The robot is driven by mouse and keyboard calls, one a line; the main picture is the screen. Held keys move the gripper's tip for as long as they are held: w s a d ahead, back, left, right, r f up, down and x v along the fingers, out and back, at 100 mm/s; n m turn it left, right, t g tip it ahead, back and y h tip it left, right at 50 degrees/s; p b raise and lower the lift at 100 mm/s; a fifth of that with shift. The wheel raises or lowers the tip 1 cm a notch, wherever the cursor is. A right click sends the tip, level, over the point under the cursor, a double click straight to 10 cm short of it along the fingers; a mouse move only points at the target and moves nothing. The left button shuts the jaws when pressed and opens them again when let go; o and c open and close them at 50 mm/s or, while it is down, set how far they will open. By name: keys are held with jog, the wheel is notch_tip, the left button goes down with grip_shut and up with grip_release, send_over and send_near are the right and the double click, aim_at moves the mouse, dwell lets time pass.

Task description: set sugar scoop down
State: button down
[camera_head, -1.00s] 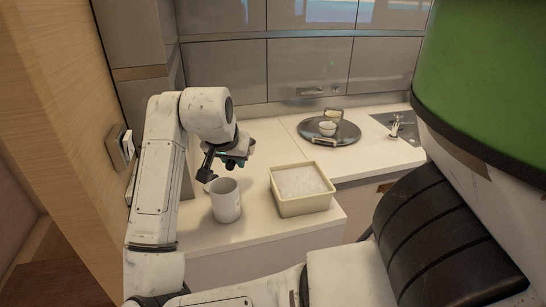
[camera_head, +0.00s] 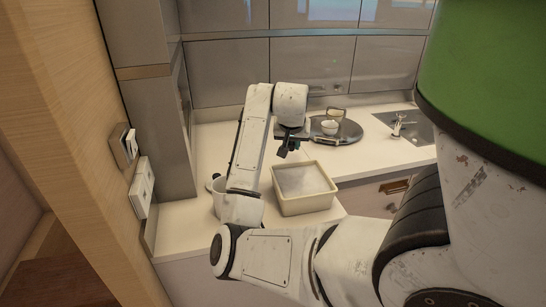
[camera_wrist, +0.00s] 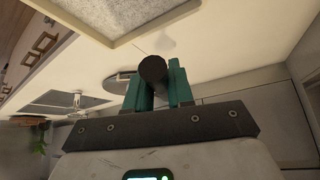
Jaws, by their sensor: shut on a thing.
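My gripper (camera_head: 288,150) is above the back edge of the sugar bin (camera_head: 306,205), a cream square tub of pale sugar. In the wrist view my gripper (camera_wrist: 157,84) has its teal fingers shut on a dark round handle (camera_wrist: 153,68), seen end-on, which I take to be the sugar scoop's. The scoop's bowl cannot be made out in either view. The bin's rim (camera_wrist: 128,39) also shows at the top of the wrist view, apart from the fingers.
A mug (camera_head: 216,199) stands left of the bin, partly hidden by my arm. A dark round tray (camera_head: 347,131) with small cups (camera_head: 330,127) lies behind right, near the sink (camera_head: 415,130). Bare white counter (camera_head: 218,148) shows at the back left.

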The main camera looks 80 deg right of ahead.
jog(key=w+d+f, duration=0.3)
jog(key=d+f, duration=0.1)
jog(key=w+d+f+p, duration=0.1)
jog(key=w+d+f, duration=0.2)
jog(key=w+f, duration=0.1)
jog(key=shift+d, duration=0.35)
jog(key=shift+d+f+p, duration=0.1)
jog(key=shift+f+p, duration=0.6)
jog(key=shift+f, duration=1)
jog(key=shift+f, duration=0.15)
jog(key=c, duration=1)
grip_release()
